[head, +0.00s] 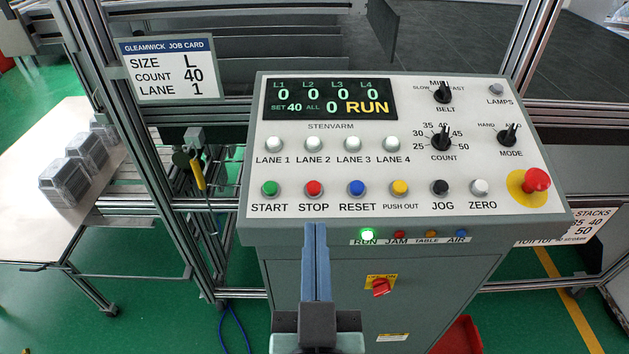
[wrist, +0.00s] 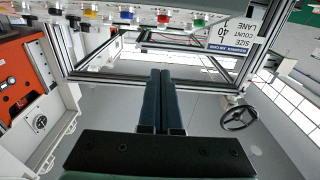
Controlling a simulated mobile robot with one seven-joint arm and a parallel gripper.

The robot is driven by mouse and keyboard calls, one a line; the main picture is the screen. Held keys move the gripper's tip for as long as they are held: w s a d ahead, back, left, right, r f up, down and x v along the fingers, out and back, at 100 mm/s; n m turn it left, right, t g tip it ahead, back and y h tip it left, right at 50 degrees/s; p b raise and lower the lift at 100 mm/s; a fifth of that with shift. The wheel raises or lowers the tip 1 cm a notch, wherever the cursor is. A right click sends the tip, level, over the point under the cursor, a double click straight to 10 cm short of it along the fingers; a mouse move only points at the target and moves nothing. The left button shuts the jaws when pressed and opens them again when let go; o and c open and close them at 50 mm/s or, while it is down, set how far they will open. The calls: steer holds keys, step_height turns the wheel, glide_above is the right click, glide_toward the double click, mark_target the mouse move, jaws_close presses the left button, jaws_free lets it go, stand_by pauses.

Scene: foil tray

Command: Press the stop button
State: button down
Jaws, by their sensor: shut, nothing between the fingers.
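The red STOP button (head: 314,188) sits in the bottom row of the sloped control panel (head: 425,213), between the green START button (head: 270,188) and the blue RESET button (head: 357,188). My gripper (head: 316,228) is shut and empty. In the head view its tips are just below the STOP label, over the panel's front edge and apart from the button. In the wrist view, the STOP button (wrist: 163,19) is at the top, beyond the shut fingers (wrist: 162,73). The display (head: 330,100) reads RUN, and the green RUN lamp (head: 367,234) is lit.
A big red mushroom button (head: 536,180) on a yellow base is at the panel's right. Yellow PUSH OUT (head: 400,187), JOG and ZERO buttons share the bottom row. White lane buttons (head: 313,144) stand above. A job card (head: 168,68) hangs on the frame at the left.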

steer(key=shift+w, duration=0.15)
steer(key=b, duration=0.5)
glide_above(315, 211)
steer(key=shift+s+r, duration=0.25)
steer(key=shift+s, duration=0.15)
steer(key=f, duration=0.2)
steer(key=shift+w+f, duration=0.25)
steer(key=shift+f, duration=0.15)
steer(key=shift+w+f, duration=0.15)
steer(key=shift+f, duration=0.4)
